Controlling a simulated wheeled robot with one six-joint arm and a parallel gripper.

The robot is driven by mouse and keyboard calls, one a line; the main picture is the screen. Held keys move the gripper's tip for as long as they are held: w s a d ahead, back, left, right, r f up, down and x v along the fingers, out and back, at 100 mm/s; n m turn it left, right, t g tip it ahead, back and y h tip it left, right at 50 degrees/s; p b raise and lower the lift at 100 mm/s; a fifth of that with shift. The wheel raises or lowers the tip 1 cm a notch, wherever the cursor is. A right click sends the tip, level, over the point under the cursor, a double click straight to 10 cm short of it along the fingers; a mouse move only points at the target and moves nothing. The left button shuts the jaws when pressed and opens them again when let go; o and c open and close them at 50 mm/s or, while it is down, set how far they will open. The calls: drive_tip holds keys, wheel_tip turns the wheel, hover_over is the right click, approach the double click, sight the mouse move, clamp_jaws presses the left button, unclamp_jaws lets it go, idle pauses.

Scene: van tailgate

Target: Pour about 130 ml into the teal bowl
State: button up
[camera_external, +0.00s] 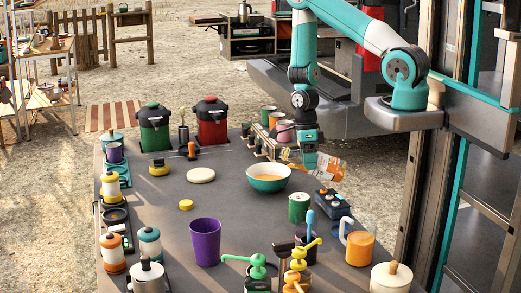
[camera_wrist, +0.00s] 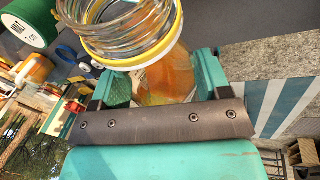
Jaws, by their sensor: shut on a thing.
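The teal bowl (camera_external: 268,184) stands on the grey table toward the back, with a yellowish content inside. My gripper (camera_external: 308,163) is shut on a clear container with orange content (camera_external: 330,168). The container lies tilted nearly on its side, just above and right of the bowl, with its left end near the bowl's right rim. In the wrist view my gripper (camera_wrist: 155,90) has a finger on each side of the clear container (camera_wrist: 125,35), whose ringed clear end faces up-left. No falling stream is clear, and the bowl is not clearly visible in the wrist view.
A green can (camera_external: 298,208) and a dark box with knobs (camera_external: 332,203) stand close below the container.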

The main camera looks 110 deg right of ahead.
drive_tip(key=shift+s+f+t+b, duration=0.1)
drive_tip(key=shift+f+t+b, duration=0.2)
drive_tip(key=shift+t+b, duration=0.25)
drive_tip(key=t+h, duration=0.1)
drive_tip(key=r+t+b, duration=0.1)
drive_tip(key=t, duration=0.1)
drive_tip(key=shift+w+d+r+n+h, duration=0.15)
drive_tip(key=shift+w+r+n+h, duration=0.15)
drive_tip(key=shift+w+h, duration=0.1)
drive_tip(key=shift+w+r+t+b, duration=0.15)
drive_tip(key=shift+r+t+b, duration=0.15)
drive_tip(key=shift+t, duration=0.35)
drive_tip(key=shift+w+r+t+h+p, duration=0.1)
drive_tip(key=shift+r+t+h+p, duration=0.35)
drive_tip(key=shift+p, duration=0.6)
drive_tip(key=shift+r+t+p, duration=0.2)
drive_tip(key=shift+t+p, duration=0.25)
drive_tip(key=shift+p, duration=0.3)
drive_tip(key=shift+s+f+n+t+h+p, duration=0.1)
drive_tip(key=shift+s+n+t+h+p, duration=0.3)
drive_tip(key=shift+t, duration=0.9)
drive_tip(key=shift+s+a+f+t+h+b, duration=0.1)
drive_tip(key=shift+s+t+h+b, duration=0.1)
drive_tip(key=shift+t+b, duration=0.35)
drive_tip(key=shift+s+a+f+t+h+b, duration=0.1)
drive_tip(key=shift+t+h+b, duration=0.05)
drive_tip(key=shift+t+b, duration=0.8)
drive_tip(key=shift+t, duration=0.1)
drive_tip(key=shift+r+n, duration=0.1)
drive_tip(key=shift+n, duration=0.2)
